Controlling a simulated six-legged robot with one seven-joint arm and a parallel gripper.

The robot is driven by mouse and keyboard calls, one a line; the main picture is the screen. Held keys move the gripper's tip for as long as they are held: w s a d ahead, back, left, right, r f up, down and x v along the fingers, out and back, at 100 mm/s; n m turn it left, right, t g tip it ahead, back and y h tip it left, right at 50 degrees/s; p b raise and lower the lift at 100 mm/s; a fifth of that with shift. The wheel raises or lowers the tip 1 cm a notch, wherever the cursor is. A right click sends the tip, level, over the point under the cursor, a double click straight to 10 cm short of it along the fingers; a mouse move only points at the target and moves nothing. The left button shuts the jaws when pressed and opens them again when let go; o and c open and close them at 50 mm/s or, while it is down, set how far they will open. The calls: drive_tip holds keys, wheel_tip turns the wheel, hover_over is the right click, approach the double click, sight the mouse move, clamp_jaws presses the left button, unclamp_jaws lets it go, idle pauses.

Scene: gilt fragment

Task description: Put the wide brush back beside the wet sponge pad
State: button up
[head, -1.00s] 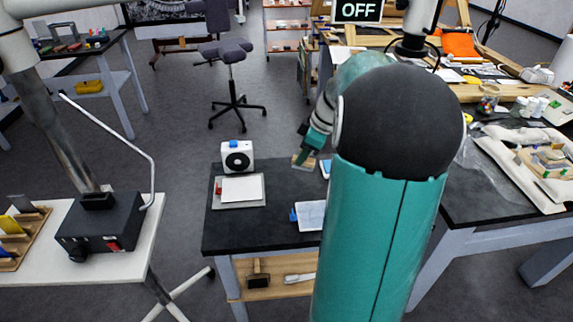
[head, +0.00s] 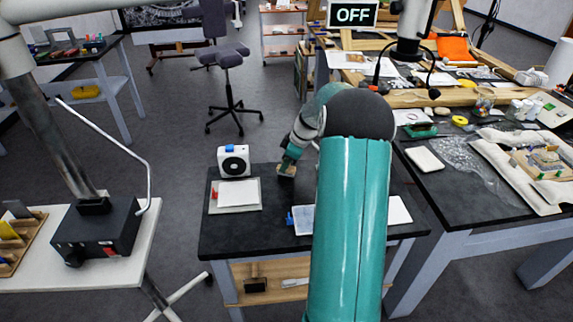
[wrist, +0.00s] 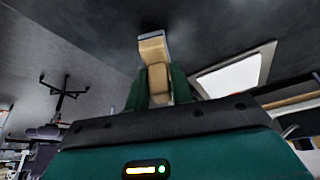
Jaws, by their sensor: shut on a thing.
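My gripper (head: 288,163) is over the back of the small dark table. It is shut on a tan wooden piece with a pale grey edge, which I take as the wide brush (head: 287,171). In the wrist view the brush (wrist: 153,48) stands out between the green fingers (wrist: 159,88); its bristles are not clear. I cannot tell for sure which item is the wet sponge pad. A white pad on a grey tray (head: 213,205) lies left of my gripper. A pale pad with a blue piece (head: 302,220) lies nearer the front, partly hidden by my arm.
A white box with a black round face (head: 234,161) stands behind the tray. A white sheet (head: 398,211) lies right of my arm. The right workbench (head: 455,190) is crowded and holds a cream pad (head: 425,158). The small table's front left (head: 240,236) is bare.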

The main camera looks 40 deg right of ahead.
drive_tip(key=shift+f, duration=0.3)
drive_tip(key=shift+f, duration=0.2)
drive_tip(key=o, duration=1)
drive_tip(key=shift+c, duration=0.2)
drive_tip(key=shift+r, duration=0.1)
